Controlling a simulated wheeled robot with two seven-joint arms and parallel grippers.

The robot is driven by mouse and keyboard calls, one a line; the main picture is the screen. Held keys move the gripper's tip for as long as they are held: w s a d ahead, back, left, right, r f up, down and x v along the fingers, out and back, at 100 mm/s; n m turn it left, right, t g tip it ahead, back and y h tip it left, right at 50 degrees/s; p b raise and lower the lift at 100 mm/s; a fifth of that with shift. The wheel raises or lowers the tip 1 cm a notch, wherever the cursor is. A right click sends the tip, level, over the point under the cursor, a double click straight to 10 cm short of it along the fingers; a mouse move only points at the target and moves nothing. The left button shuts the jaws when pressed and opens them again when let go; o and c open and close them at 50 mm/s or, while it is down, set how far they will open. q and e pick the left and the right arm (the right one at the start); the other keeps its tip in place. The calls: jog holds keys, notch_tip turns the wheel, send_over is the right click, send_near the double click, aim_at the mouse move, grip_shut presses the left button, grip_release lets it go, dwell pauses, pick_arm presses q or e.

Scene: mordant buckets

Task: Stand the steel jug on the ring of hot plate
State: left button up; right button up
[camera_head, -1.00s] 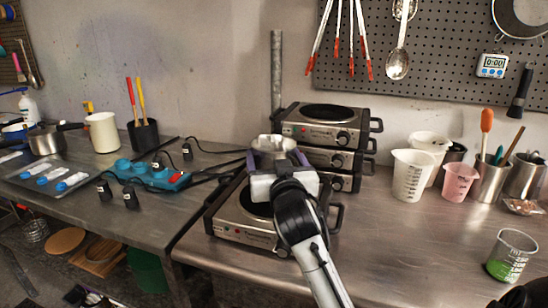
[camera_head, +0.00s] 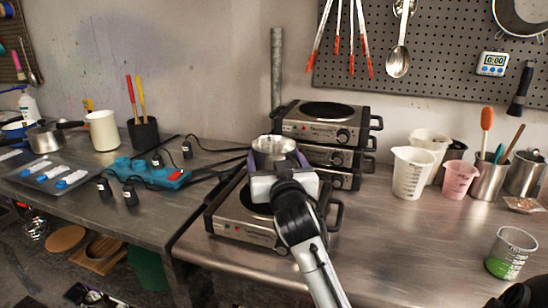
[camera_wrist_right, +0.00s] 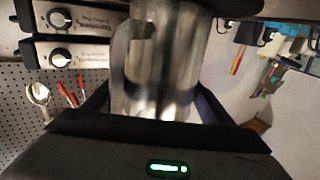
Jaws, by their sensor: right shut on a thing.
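The steel jug (camera_head: 273,146) is held by my right gripper (camera_head: 276,163) over the front hot plate. In the right wrist view the jug (camera_wrist_right: 160,85) fills the space between the fingers, with its handle toward the left. The front hot plate (camera_head: 240,229) sits on the steel bench, its ring (camera_head: 255,208) mostly hidden behind my right gripper and arm. I cannot tell whether the jug's base touches the ring. My left gripper is not in view.
Stacked hot plates (camera_head: 322,129) stand just behind. To the right are a white measuring jug (camera_head: 411,174), a pink cup (camera_head: 458,180) and a beaker with green liquid (camera_head: 510,253). The bench's right middle is clear.

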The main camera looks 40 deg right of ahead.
jog(key=shift+r, duration=0.2)
jog(key=o, duration=1.8)
jog(key=shift+c, duration=0.2)
jog(key=shift+f, duration=0.35)
jog(key=b+v, duration=0.1)
jog(key=v, duration=0.6)
jog(key=shift+s+r, duration=0.25)
jog(key=shift+r, duration=0.05)
jog(key=shift+a, duration=0.15)
